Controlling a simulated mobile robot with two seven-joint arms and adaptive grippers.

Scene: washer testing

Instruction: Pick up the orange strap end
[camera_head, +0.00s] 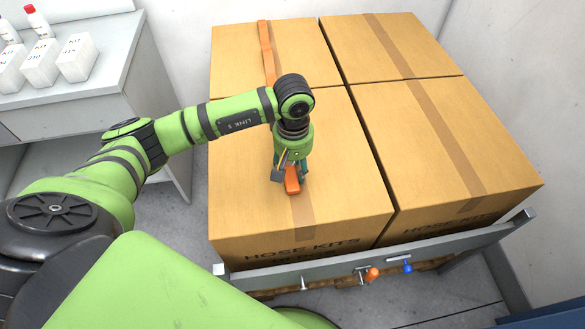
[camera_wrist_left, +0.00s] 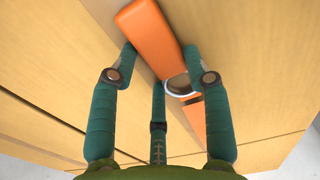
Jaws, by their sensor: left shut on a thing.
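The orange strap end (camera_head: 293,186) is at the top face of the near left carton, just under my left gripper (camera_head: 288,172). In the left wrist view the orange strap end (camera_wrist_left: 152,38) lies between the fingertips of my left gripper (camera_wrist_left: 160,52), which is shut on it. A silvery ring (camera_wrist_left: 180,86) sits beside it, and more orange strap (camera_wrist_left: 193,122) runs past the ring. The rest of the strap (camera_head: 266,52) lies over the far left carton; my arm hides part of its run. My right gripper is not in view.
Large cartons (camera_head: 445,150) stand close together on a pallet with a grey front rail (camera_head: 325,273). The rail carries an orange knob (camera_head: 372,274) and a blue knob (camera_head: 408,267). A white cabinet (camera_head: 70,113) with small boxes and bottles stands at left.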

